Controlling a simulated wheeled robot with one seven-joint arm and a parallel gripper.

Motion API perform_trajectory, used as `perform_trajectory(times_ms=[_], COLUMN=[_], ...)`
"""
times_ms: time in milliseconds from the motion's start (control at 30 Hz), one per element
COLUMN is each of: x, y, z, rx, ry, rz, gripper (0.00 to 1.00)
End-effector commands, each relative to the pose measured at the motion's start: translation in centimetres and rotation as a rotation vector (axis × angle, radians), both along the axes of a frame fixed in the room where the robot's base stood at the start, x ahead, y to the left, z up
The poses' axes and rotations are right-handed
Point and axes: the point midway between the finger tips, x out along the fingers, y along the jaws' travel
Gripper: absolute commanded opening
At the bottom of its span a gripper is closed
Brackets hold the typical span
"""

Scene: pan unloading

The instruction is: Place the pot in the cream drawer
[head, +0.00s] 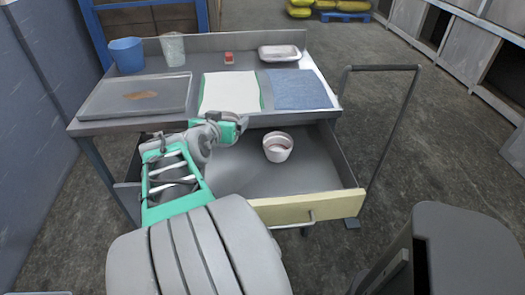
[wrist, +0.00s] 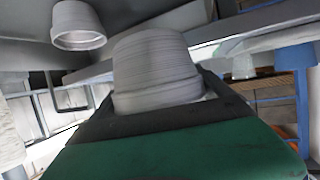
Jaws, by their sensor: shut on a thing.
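My gripper (head: 243,124) is shut on a pale ribbed pot (wrist: 155,65), which fills the middle of the wrist view between the dark jaws. I cannot make out this held pot in the head view. The cream drawer (head: 310,208) is pulled open below the table, and my gripper is over its back left part. A similar pot also shows at the upper left of the wrist view (wrist: 78,25).
The table (head: 160,66) above carries a grey tray (head: 90,108), a white mat (head: 215,80), a blue mat (head: 300,88), a blue bucket (head: 127,55), a pale cup (head: 172,50), a small red block (head: 229,57) and a white dish (head: 280,52). The drawer's front right floor is clear.

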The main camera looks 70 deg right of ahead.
Motion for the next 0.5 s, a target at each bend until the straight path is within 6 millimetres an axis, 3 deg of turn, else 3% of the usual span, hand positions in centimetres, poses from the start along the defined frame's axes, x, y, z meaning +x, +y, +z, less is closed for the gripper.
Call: perform_trajectory(times_ms=[33,200,433,500], x=[-0.6,-1.0,-0.9,-0.7], y=[-0.3,-0.4,-0.4,-1.7], z=[-2.0,-6.8,-11.8,-11.5], rx=[0.006,0.005,0.004,0.001], ry=[0.007,0.006,0.006,-0.001], rz=[-0.014,-0.021,-0.017,-0.023], gripper=[0.47,0.47,0.47,0.47])
